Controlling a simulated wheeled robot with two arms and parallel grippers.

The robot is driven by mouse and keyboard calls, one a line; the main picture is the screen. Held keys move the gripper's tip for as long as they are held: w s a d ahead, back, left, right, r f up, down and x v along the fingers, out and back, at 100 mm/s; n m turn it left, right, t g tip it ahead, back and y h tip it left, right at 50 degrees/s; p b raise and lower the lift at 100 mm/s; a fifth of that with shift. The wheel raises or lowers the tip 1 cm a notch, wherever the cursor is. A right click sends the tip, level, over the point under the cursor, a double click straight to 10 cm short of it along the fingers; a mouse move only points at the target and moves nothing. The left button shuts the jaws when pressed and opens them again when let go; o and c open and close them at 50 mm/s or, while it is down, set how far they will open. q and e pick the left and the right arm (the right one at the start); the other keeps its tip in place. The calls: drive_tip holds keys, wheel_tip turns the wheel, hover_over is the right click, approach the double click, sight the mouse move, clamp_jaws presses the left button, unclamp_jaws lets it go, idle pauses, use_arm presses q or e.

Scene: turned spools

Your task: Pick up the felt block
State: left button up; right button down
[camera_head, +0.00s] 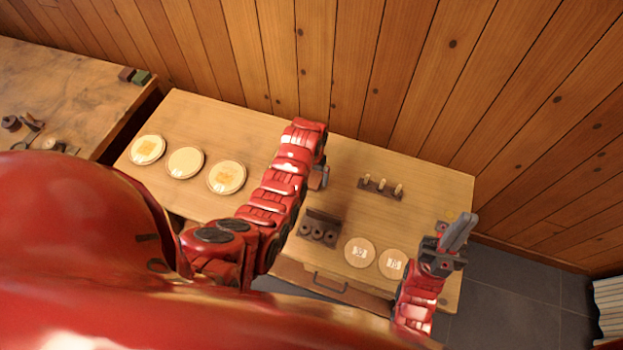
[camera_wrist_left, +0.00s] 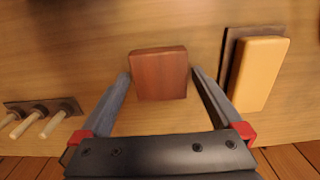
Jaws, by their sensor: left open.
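A reddish-brown block (camera_wrist_left: 158,73) lies on the tabletop in the left wrist view and looks like the felt block, though its material is hard to tell. My left gripper (camera_wrist_left: 160,78) is open, with one finger to each side of this block. I cannot tell how high the fingers are above the table. In the head view my left gripper (camera_head: 319,178) is mostly hidden by its own arm, and the block is not visible there. My right gripper (camera_head: 466,227) is raised over the table's right end, away from the block. Its fingers look close together; nothing shows between them.
A yellow block (camera_wrist_left: 258,72) on a dark base lies right of the reddish-brown block in the wrist view. A peg rack (camera_head: 381,188), a dark holder (camera_head: 319,228) and several round discs, one a cream disc (camera_head: 185,161), stand on the table. Plank wall behind.

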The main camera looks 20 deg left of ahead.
sight(312, 178)
use_arm(q)
drive_tip(key=c, duration=1.4)
drive_tip(key=shift+o, duration=0.2)
drive_tip(key=shift+r, duration=0.1)
drive_tip(key=shift+w+r+b, duration=0.1)
drive_tip(key=shift+r+b, duration=0.6)
drive_tip(key=shift+r, duration=0.15)
wheel_tip(312, 178, up, 3)
drive_tip(key=shift+f+b, duration=0.15)
drive_tip(key=shift+b, duration=0.6)
wheel_tip(312, 178, up, 6)
drive_tip(key=p, duration=0.3)
drive_tip(key=shift+f, duration=0.2)
drive_tip(key=shift+f, duration=0.1)
